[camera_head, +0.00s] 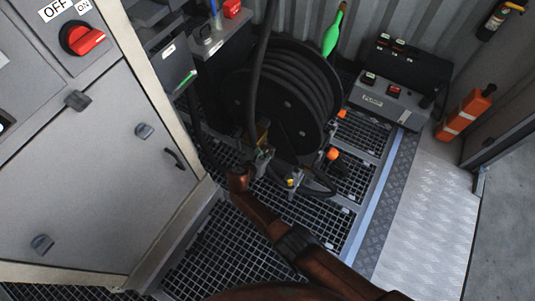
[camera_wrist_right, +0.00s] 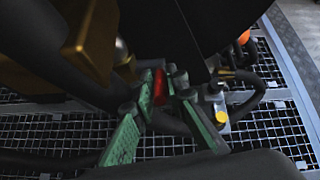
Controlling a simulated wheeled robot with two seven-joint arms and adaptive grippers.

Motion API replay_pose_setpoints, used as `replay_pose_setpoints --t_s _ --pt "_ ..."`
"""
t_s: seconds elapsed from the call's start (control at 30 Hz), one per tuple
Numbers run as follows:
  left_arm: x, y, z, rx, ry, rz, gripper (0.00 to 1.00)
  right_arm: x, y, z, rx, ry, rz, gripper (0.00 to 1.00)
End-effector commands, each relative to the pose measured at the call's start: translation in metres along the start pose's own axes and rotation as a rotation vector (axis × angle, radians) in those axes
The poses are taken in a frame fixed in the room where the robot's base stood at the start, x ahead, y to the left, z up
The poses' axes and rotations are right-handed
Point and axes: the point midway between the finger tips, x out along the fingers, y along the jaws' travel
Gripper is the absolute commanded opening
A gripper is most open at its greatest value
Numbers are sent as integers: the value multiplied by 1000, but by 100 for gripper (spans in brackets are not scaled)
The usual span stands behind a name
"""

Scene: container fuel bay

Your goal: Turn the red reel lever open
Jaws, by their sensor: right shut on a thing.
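The red reel lever (camera_wrist_right: 159,88) shows in the right wrist view as a short red piece between the fingertips of my right gripper (camera_wrist_right: 153,96). The fingers, with green inner pads, are closed in on it from both sides. In the head view my right gripper (camera_head: 263,160) is at the lower front of the black hose reel (camera_head: 285,100), and the lever cannot be made out there. How far the lever is turned is not clear. My left gripper is not in view.
A brassy block (camera_wrist_right: 92,40) and black hose lie close to the gripper. Orange knobs (camera_head: 333,153) stand right of it. A grey cabinet (camera_head: 95,165) fills the left side. Open grating (camera_head: 250,225) lies below, and a grey control box (camera_head: 390,97) stands right of the reel.

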Motion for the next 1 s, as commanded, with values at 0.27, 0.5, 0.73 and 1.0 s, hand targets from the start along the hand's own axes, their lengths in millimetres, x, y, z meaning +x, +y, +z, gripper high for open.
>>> replay_pose_setpoints --t_s 0.27,0.5,0.73,1.0 --pt "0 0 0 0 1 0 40 0 -1 -3 0 4 -3 27" --pt "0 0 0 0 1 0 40 0 0 -2 -1 2 -1 31" --pt "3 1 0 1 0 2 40 -6 1 -2 1 1 2 31" --pt "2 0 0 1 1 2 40 -37 1 -2 3 3 2 31"
